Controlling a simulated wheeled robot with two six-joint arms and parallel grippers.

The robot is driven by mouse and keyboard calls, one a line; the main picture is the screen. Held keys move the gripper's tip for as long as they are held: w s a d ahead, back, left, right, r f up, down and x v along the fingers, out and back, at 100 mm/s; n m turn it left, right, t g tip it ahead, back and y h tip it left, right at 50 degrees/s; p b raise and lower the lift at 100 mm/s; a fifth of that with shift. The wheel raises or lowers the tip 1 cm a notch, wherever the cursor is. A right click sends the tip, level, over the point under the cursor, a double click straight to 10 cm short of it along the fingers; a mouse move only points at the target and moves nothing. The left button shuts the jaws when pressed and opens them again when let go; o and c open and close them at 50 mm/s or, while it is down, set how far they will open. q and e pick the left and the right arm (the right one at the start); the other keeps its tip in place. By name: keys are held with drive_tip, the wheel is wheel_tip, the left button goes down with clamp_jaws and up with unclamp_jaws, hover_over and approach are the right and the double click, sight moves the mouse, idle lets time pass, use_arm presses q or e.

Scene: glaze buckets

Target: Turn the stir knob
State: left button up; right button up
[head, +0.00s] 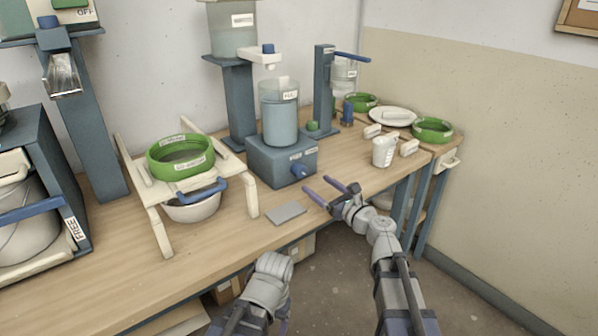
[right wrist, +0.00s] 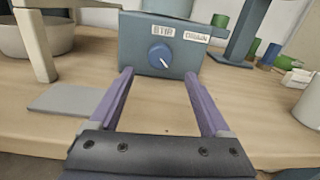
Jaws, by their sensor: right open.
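The stir knob (head: 299,171) is a blue round dial on the front of a blue-grey box (head: 262,158) that carries a clear cylinder of liquid. In the right wrist view the knob (right wrist: 161,56) has a pale pointer mark slanting to lower right, below a STIR label (right wrist: 163,31). My right gripper (head: 317,185) is open and empty in front of the box. In the right wrist view its two purple fingers (right wrist: 158,73) point at the box, one either side of the knob's line, apart from the knob. My left gripper is not in view; only part of that arm shows.
A grey flat plate (head: 286,213) lies on the bench left of my right gripper. A stand with a green sieve (head: 181,157) over a white bowl is further left. A white measuring cup (head: 384,152) stands right of the box. Bare bench lies before the box.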

sight(302, 173)
drive_tip(key=shift+x, duration=3.9)
clamp_jaws()
